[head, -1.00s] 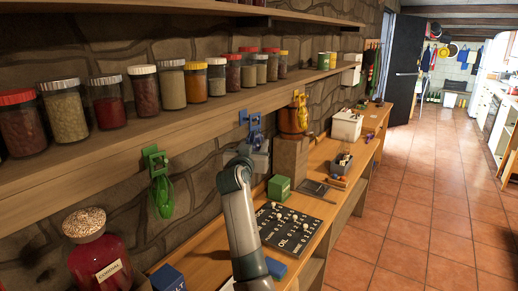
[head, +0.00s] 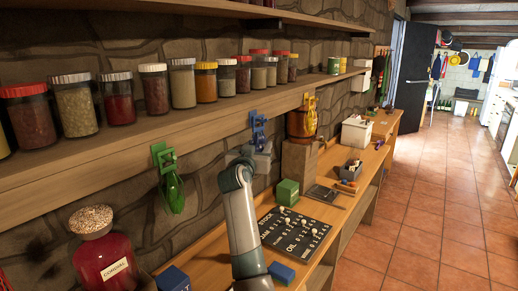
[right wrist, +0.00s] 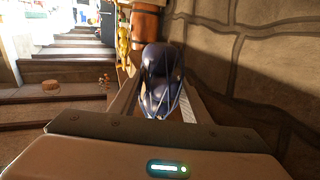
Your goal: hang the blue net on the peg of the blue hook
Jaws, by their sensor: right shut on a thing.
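The blue hook (head: 258,124) is fixed to the front edge of the lower shelf. My right gripper (head: 262,150) is just below it, partly hidden behind my own arm. In the right wrist view a dark blue bundle, the blue net (right wrist: 161,78), sits between the two fingers, which are closed on it. In the head view the net cannot be told apart from the hook and gripper. Whether the net touches the peg cannot be seen. My left gripper is not in view.
Jars line the shelf (head: 120,152). Below, the bench holds a dark counter board (head: 295,232) and a green box (head: 287,192).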

